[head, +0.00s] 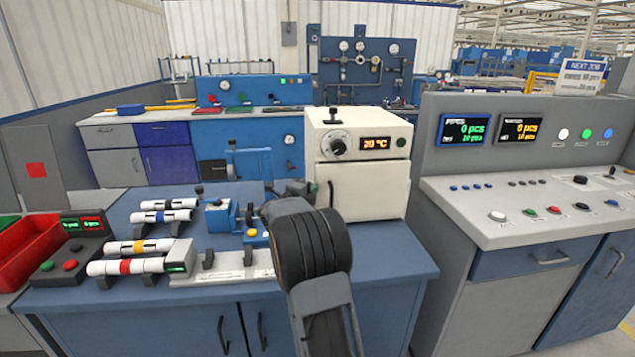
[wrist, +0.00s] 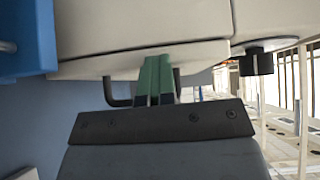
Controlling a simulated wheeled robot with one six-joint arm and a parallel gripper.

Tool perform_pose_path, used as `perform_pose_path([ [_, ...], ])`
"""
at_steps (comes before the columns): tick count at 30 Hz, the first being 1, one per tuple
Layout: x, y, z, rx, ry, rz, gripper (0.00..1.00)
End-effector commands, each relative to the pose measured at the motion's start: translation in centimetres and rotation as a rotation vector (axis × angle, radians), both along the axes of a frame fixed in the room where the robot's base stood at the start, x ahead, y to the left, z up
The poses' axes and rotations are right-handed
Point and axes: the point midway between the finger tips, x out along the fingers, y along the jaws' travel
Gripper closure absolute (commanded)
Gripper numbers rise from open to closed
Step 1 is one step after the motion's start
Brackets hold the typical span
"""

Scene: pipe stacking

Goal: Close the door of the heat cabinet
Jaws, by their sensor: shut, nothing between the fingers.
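The heat cabinet (head: 360,130) is a cream box on the blue bench, with a dial and a display reading 20 °C. Its door (head: 365,190) fills the lower front and looks shut or nearly shut; I cannot tell whether it is fully flush. In the wrist view the cream door edge (wrist: 85,68) lies just beyond my gripper (wrist: 157,62). The green fingers are together with nothing between them, in front of the dark door handle (wrist: 118,101), which they partly hide. I cannot tell whether they touch the door. The cabinet's dial (wrist: 256,64) is to their right.
White pipes (head: 125,267) with coloured bands lie in holders on the left of the bench (head: 395,262). A small blue fixture (head: 220,216) stands left of the cabinet. A red bin (head: 28,250) is at the far left, and a grey console (head: 530,205) stands at the right.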

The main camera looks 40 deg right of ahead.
Motion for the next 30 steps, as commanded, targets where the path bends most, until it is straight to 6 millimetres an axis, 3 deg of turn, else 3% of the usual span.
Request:
perform_pose_path([
  [1,0.0,-0.2,3.1,-0.026,-0.029,-0.005,1.00],
  [11,-4.2,3.5,9.2,-0.023,-0.025,0.011,1.00],
  [21,-9.5,6.7,11.3,-0.019,-0.020,0.011,1.00],
  [30,-11.3,7.8,12.2,-0.019,-0.018,0.009,1.00],
])
